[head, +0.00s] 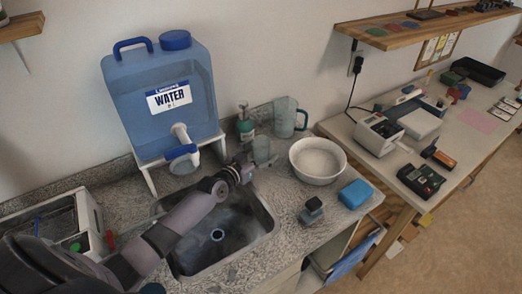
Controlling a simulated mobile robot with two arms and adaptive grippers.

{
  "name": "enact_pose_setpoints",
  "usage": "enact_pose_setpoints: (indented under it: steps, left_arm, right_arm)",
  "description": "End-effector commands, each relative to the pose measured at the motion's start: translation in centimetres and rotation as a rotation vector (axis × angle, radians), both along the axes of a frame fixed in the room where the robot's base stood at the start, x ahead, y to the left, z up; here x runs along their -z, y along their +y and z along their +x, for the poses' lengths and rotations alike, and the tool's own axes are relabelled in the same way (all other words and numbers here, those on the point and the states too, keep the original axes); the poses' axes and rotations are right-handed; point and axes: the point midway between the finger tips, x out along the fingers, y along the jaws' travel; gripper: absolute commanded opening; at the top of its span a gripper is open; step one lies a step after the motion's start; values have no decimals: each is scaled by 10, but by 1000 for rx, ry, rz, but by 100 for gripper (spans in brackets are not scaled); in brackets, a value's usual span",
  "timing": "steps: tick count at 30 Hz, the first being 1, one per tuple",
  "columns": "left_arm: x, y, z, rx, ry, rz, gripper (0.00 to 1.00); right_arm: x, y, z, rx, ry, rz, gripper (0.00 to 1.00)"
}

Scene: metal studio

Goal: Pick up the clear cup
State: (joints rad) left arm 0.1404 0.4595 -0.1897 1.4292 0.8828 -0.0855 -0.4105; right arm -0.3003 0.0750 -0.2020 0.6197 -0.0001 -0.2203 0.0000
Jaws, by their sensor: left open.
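The clear cup (263,149) stands on the speckled counter behind the sink, just right of the soap bottle. It is see-through and hard to make out. My left arm reaches in from the lower left, across the sink. My left gripper (247,163) is at the cup's near left side, open. Its dark fingers are small here and partly overlap the cup's lower left, so I cannot tell whether they touch it or are around it. My right gripper is not in view.
A blue water jug (160,115) on a white stand is left of the cup. A soap bottle (245,127) and a clear pitcher (285,116) stand close behind it. A white bowl (317,160), a blue sponge (355,194) and the sink (258,229) are nearby.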

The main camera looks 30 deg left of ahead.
Motion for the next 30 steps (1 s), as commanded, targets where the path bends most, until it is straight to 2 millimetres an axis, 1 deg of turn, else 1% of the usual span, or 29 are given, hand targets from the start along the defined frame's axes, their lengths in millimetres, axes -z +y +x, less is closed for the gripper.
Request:
enact_pose_setpoints:
  steps: [3,8,9,30]
  left_arm:
    - [1,-1,5,0,0,0,72]
    - [1,-1,4,0,0,0,72]
    - [1,-1,4,0,0,0,71]
    - [1,0,4,0,0,-1,24]
  right_arm:
    - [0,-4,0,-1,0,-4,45]
    - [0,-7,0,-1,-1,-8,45]
    - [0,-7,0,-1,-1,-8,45]
    - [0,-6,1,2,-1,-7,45]
